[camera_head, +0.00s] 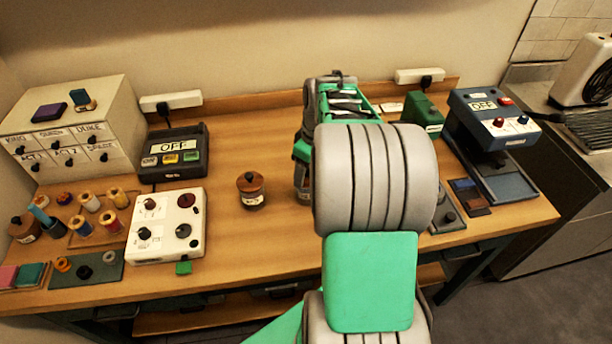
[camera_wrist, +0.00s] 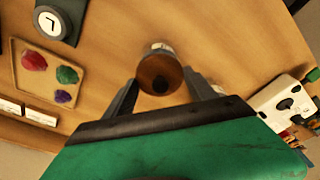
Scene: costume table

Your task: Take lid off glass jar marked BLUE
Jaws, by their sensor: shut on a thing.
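In the wrist view my gripper (camera_wrist: 161,76) is shut on a round brown wooden lid (camera_wrist: 150,84) with a dark knob, its two fingers on opposite sides. A small pale part (camera_wrist: 160,47) shows past the lid's far edge. I cannot tell whether the lid still touches a jar. In the head view my arm hides most of the gripper. I cannot read either label.
A white box with knobs (camera_head: 146,217) and a dark OFF box (camera_head: 173,152) stand left. A blue OFF machine (camera_head: 480,112) stands right. In the wrist view a tray with coloured lumps (camera_wrist: 48,88) and a round dial (camera_wrist: 52,22) lie left. Bare tabletop (camera_head: 245,245) lies in front.

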